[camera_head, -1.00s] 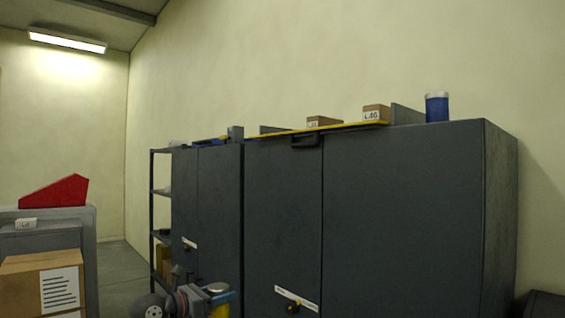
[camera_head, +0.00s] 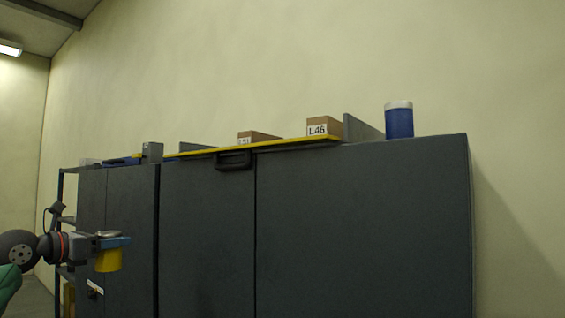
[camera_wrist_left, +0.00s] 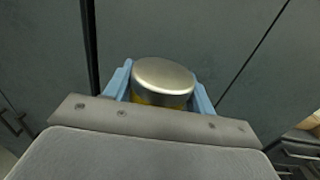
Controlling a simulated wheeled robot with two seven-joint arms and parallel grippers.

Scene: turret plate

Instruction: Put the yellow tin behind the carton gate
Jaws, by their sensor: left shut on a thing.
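My left gripper (camera_head: 122,241) is shut on the yellow tin (camera_head: 109,261), which hangs upright below its blue fingers in front of the dark cabinet. In the left wrist view the tin's silver lid (camera_wrist_left: 164,78) sits between the blue fingers (camera_wrist_left: 160,88). Two brown cartons, one labelled L46 (camera_head: 323,127) and one partly hidden (camera_head: 258,138), stand on a yellow-edged plate (camera_head: 290,144) on top of the cabinet. The space behind them is mostly hidden. My right gripper is not in view.
The tall dark cabinet (camera_head: 362,225) fills the middle. A blue tin with a white top (camera_head: 399,122) stands on it at the right, beside a grey upright panel (camera_head: 362,129). A black handle (camera_head: 233,160) sticks out at the plate's front. A shelf rack stands at the left.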

